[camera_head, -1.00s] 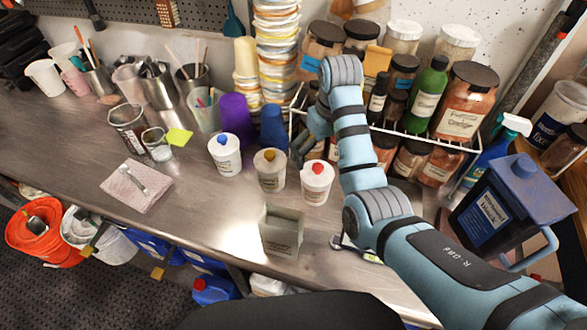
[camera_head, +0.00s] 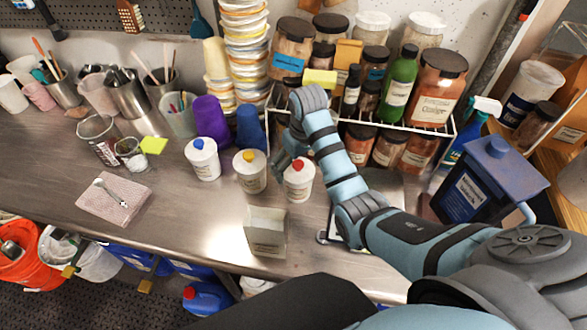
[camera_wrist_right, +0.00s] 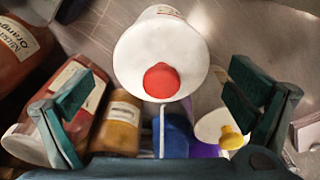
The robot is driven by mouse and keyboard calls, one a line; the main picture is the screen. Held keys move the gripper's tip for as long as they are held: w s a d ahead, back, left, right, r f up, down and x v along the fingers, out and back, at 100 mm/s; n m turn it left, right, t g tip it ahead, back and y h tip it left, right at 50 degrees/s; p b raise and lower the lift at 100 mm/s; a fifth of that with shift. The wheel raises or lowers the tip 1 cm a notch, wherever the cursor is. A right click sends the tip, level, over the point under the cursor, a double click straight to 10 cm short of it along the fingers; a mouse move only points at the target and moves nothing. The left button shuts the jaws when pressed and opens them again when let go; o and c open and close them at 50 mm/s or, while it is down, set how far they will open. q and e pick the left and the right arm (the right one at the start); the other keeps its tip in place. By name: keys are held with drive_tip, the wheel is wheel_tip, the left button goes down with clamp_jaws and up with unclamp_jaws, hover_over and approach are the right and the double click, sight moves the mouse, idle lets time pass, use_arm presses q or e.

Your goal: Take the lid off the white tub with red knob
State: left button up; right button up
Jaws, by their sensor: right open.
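The white tub with the red knob (camera_head: 299,182) stands upright on the steel bench, its lid on. In the right wrist view the tub's white lid (camera_wrist_right: 135,62) with its red knob (camera_wrist_right: 161,81) shows between the fingers. My right gripper (camera_head: 284,155) is just behind and above the tub in the head view, partly hidden by my arm. In the right wrist view the right gripper (camera_wrist_right: 160,92) is open, a finger on each side of the knob with gaps, holding nothing. My left gripper is not in view.
A yellow-knobbed tub (camera_head: 250,175) stands close left, with a blue-knobbed tub (camera_head: 203,162) beyond it. An open box (camera_head: 266,232) sits in front. A wire rack of jars (camera_head: 400,128) stands behind my arm. A blue container (camera_head: 487,185) stands at right.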

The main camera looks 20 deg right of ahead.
drive_tip(key=c, duration=1)
drive_tip(key=shift+s+a+r, duration=0.1)
drive_tip(key=shift+s+a, duration=0.1)
drive_tip(key=shift+a, duration=0.05)
drive_tip(key=c, duration=0.5)
drive_tip(key=shift+c, duration=0.2)
